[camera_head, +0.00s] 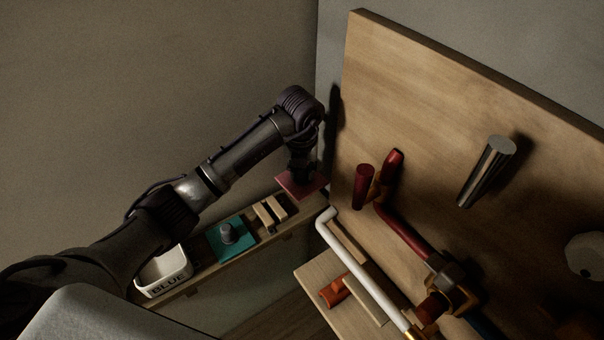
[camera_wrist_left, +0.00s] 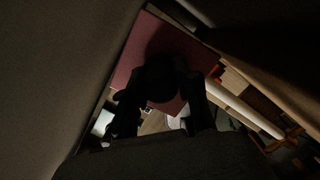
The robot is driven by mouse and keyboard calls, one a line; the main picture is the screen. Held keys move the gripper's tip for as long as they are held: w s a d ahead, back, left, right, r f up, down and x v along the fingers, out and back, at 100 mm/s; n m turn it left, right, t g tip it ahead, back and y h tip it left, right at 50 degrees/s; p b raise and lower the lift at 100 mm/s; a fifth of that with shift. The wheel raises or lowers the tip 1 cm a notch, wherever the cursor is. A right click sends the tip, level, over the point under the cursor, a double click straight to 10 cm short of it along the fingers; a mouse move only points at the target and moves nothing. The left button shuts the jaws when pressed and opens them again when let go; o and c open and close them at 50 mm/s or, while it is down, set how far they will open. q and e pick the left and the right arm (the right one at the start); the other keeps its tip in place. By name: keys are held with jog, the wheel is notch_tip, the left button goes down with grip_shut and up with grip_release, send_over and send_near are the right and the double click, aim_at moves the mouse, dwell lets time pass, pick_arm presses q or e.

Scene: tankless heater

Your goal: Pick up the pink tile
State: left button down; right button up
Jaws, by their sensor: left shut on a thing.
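The pink tile (camera_head: 300,186) is a thin, flat reddish-pink square above the far end of the narrow wooden shelf. My left gripper (camera_head: 301,172) is shut on it, reaching down from above near the wall corner. In the left wrist view the tile (camera_wrist_left: 140,48) spreads beyond the dark gripper fingers (camera_wrist_left: 160,110), which hide its middle. I cannot tell whether the tile still touches the shelf. My right gripper is in neither view.
The shelf (camera_head: 210,277) holds a white bin marked BLUE (camera_head: 163,272), a teal tile with a grey knob (camera_head: 231,237) and small wooden blocks (camera_head: 270,212). A tall wooden panel (camera_head: 430,110) with red, white and metal pipes stands close to the right.

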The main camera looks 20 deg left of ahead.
pick_arm(q)
notch_tip(320, 180, up, 4)
jog(key=shift+p, duration=0.95)
jog(key=s+p, duration=0.4)
jog(key=s, duration=1.5)
jog(key=shift+s+d+f+p, duration=0.15)
jog(key=shift+d+f+p, duration=0.1)
jog(key=shift+f+p, duration=0.15)
